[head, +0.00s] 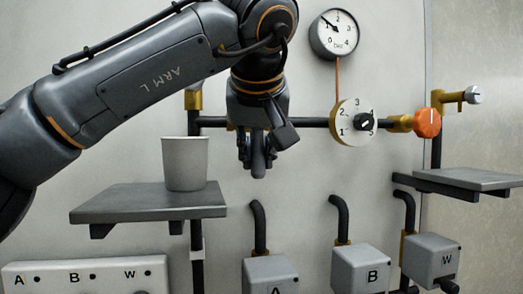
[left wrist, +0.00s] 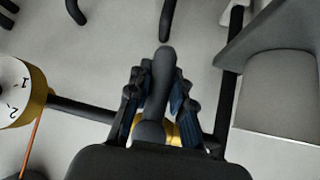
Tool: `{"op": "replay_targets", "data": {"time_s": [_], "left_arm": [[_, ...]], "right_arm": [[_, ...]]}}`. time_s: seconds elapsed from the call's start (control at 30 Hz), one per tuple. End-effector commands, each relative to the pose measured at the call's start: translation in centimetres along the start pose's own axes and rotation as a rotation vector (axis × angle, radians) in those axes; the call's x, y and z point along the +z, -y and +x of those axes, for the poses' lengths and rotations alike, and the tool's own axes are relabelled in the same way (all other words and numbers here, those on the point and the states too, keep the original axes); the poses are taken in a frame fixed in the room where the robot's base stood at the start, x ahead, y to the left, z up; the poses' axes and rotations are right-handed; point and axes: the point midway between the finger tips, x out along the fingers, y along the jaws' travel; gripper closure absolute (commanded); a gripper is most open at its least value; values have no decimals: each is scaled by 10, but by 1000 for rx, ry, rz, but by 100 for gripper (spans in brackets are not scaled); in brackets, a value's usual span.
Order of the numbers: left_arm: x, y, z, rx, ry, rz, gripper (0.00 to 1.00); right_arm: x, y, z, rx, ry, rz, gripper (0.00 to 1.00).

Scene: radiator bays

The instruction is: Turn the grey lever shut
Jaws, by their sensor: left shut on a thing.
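The grey lever (left wrist: 162,68) shows in the left wrist view as a dark bar between my fingers. It is joined to a brass valve body (left wrist: 171,131) on a dark horizontal pipe (left wrist: 84,109). The lever stands across the line of the pipe, pointing down the wall. My left gripper (head: 257,160) is over the lever in the head view and hides most of it. In the left wrist view the left gripper (left wrist: 160,90) is shut on the lever, a finger on each side. My right gripper is in neither view.
A white cup (head: 185,163) stands on a grey shelf (head: 90,207) left of my gripper. To the right are a numbered dial (head: 345,122), an orange knob (head: 427,123) and a gauge (head: 334,35). Boxes marked A (head: 270,273), B (head: 362,268) and W (head: 432,262) sit below.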

Motion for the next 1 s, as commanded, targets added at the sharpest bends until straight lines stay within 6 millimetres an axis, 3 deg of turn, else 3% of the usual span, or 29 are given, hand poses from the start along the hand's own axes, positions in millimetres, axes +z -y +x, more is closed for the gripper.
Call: {"op": "replay_targets", "data": {"time_s": [0.2, 0.6, 0.63, 0.73, 1.0], "left_arm": [[-2, 1, 0, -26, 4, 26, 100], [-2, 2, 0, -30, 5, 30, 100], [-2, 2, 0, -30, 5, 30, 77], [-2, 2, 0, -30, 5, 30, 56], [-2, 2, 0, -29, 7, 30, 55]], "right_arm": [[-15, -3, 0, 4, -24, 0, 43], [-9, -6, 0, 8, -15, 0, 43], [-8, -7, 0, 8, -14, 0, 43], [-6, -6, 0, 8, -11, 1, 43], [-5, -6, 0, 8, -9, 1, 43]]}}
